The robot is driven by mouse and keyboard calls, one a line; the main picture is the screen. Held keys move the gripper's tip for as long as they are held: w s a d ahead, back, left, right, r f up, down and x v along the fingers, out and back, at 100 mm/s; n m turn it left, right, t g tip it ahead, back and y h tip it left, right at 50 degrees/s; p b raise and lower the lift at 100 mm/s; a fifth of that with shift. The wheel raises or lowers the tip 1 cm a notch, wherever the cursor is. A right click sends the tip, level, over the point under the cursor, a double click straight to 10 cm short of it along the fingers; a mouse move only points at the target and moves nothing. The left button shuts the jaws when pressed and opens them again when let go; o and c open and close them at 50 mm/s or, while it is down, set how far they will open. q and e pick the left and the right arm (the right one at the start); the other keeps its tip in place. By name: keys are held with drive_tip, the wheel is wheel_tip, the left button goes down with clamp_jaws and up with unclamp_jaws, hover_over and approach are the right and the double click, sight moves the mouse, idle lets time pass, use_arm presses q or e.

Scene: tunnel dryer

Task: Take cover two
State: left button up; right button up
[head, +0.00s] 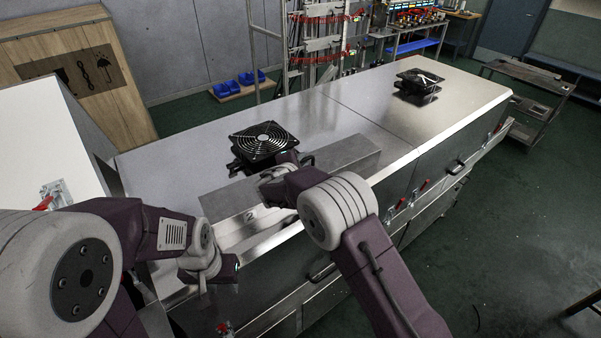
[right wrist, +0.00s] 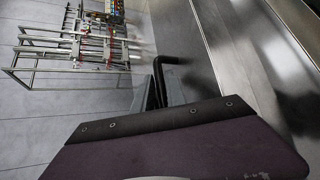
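A long grey metal cover (head: 345,156) lies near the front edge of the machine top.
A black fan (head: 262,140) stands on the machine top (head: 320,112) behind the cover, close to my right gripper. A second fan (head: 418,80) stands further right. Red-handled clamps (head: 422,187) and a black handle (head: 453,167) stick out from the front side.

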drive_tip(key=shift+w+f, duration=0.2)
drive_tip(key=shift+w, duration=0.05)
clamp_jaws()
drive_tip(key=shift+w, duration=0.1)
idle(1.0)
